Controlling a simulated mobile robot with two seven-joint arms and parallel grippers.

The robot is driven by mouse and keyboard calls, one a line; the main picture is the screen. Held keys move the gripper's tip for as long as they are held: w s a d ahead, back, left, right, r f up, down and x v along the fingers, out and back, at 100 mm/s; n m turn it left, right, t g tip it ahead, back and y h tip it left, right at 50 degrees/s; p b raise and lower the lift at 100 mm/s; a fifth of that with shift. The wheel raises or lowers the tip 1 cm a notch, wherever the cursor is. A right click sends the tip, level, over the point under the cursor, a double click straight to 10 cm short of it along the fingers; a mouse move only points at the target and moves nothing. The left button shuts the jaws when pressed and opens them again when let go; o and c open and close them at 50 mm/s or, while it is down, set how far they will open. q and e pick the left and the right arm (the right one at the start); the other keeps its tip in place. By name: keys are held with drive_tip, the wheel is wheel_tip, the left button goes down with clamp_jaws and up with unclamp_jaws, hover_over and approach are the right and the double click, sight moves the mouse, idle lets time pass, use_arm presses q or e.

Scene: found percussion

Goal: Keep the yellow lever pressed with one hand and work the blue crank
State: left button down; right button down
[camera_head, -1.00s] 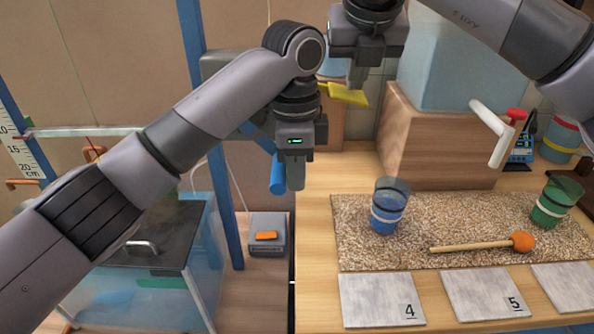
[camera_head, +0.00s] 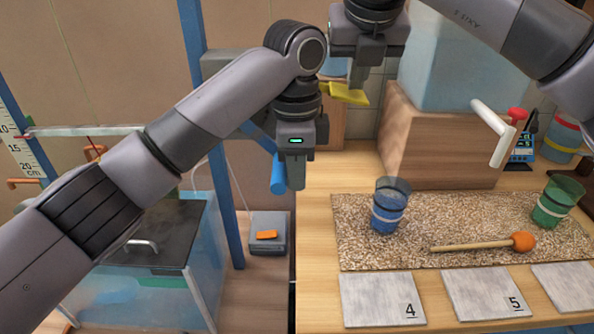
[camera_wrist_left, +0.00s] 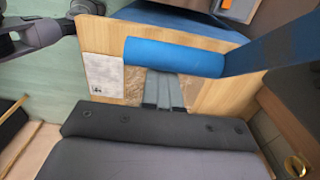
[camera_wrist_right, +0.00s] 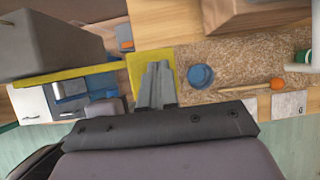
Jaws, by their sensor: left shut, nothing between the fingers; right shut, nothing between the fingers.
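The yellow lever (camera_head: 346,94) shows at the upper middle of the head view and as a yellow plate (camera_wrist_right: 138,68) in the right wrist view. My right gripper (camera_head: 357,88) is shut and empty, its fingertips at the lever's plate. I cannot tell whether they touch it or how far down it is. The blue crank's cylindrical handle (camera_head: 277,174) hangs beside the blue post. My left gripper (camera_head: 295,184) is shut and empty, pointing down just right of the handle. In the left wrist view its fingers (camera_wrist_left: 164,82) lie alongside the handle (camera_wrist_left: 170,56), contact uncertain.
A blue cup (camera_head: 388,207), a green cup (camera_head: 553,203) and an orange-headed mallet (camera_head: 480,244) are on the speckled mat (camera_head: 450,216). A wooden block (camera_head: 440,150) stands behind. A water tank (camera_head: 195,262) is at left. A grey box (camera_head: 268,246) with an orange switch sits beside the table.

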use_arm(q)
drive_tip(key=shift+a+r, duration=0.1)
drive_tip(key=shift+r, duration=0.05)
drive_tip(key=a+r+h, duration=0.3)
drive_tip(key=a+r, duration=0.1)
drive_tip(key=r, duration=0.4)
drive_tip(key=a+r+h, duration=0.3)
drive_tip(key=a+r, duration=0.1)
drive_tip(key=r, duration=0.4)
use_arm(e)
drive_tip(key=shift+a, duration=0.1)
use_arm(q)
hover_over(278, 169)
wheel_tip(278, 169, down, 8)
drive_tip(key=shift+d+f, duration=0.1)
drive_tip(key=shift+f, duration=0.05)
drive_tip(key=shift+w+a+f, duration=0.1)
drive_tip(key=shift+a+f, duration=0.15)
drive_tip(key=shift+f, duration=0.7)
drive_tip(key=shift+a+f, duration=0.25)
drive_tip(key=shift+f, duration=0.7)
drive_tip(key=shift+f+y, duration=0.2)
drive_tip(key=shift+y, duration=0.4)
drive_tip(key=shift+a+f+y, duration=0.1)
drive_tip(key=shift+y, duration=0.4)
